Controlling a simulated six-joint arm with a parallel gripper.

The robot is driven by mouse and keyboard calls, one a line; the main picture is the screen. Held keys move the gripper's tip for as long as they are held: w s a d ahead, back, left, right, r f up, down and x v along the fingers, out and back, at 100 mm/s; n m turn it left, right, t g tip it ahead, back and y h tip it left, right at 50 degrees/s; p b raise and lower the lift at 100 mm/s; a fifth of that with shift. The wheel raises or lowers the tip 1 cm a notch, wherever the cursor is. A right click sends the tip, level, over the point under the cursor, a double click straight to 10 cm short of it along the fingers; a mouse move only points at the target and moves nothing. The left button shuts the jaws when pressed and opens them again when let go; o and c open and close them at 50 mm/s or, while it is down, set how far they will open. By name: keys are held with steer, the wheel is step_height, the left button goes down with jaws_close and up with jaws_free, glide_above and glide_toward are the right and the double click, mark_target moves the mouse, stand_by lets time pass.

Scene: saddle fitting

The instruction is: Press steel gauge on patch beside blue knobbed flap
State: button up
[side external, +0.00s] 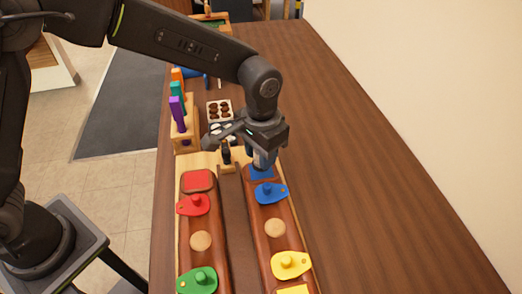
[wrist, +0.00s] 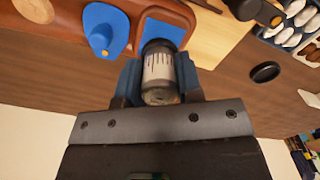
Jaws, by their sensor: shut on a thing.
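My gripper (side external: 262,156) is shut on the steel gauge (side external: 263,160), a short metal cylinder. In the wrist view the gauge (wrist: 160,72) shows a pale face with dark scale marks, held between two blue finger pads (wrist: 188,74). The blue patch (side external: 262,172) lies at the far end of the right brown strip, directly below the gauge. It also shows in the wrist view (wrist: 165,30), partly hidden by the gauge's end. I cannot tell whether the gauge touches it. The blue knobbed flap (side external: 268,193) lies beside the patch, and in the wrist view (wrist: 101,26) left of it.
The left strip carries a red patch (side external: 198,180), red flap (side external: 193,205) and green flap (side external: 197,280). A yellow flap (side external: 291,265) is nearer on the right strip. A rack of coloured pieces (side external: 181,118) and a tray (side external: 219,110) stand behind. Table to the right is clear.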

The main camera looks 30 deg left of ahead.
steer(key=shift+f, duration=0.9)
stand_by(0.4)
steer(key=o, duration=0.9)
steer(key=shift+c, duration=0.2)
step_height(320, 180, up, 14)
steer(key=s+a+r+t, duration=0.1)
steer(key=s+a+r, duration=0.25)
steer(key=a, duration=0.35)
steer(key=s+a+f+n+t, duration=0.1)
steer(key=s+a+n+t, duration=0.2)
steer(key=s+a, duration=1)
steer(key=shift+s+a+f+t, duration=0.35)
steer(key=shift+s+t, duration=0.45)
steer(key=shift+s, duration=0.25)
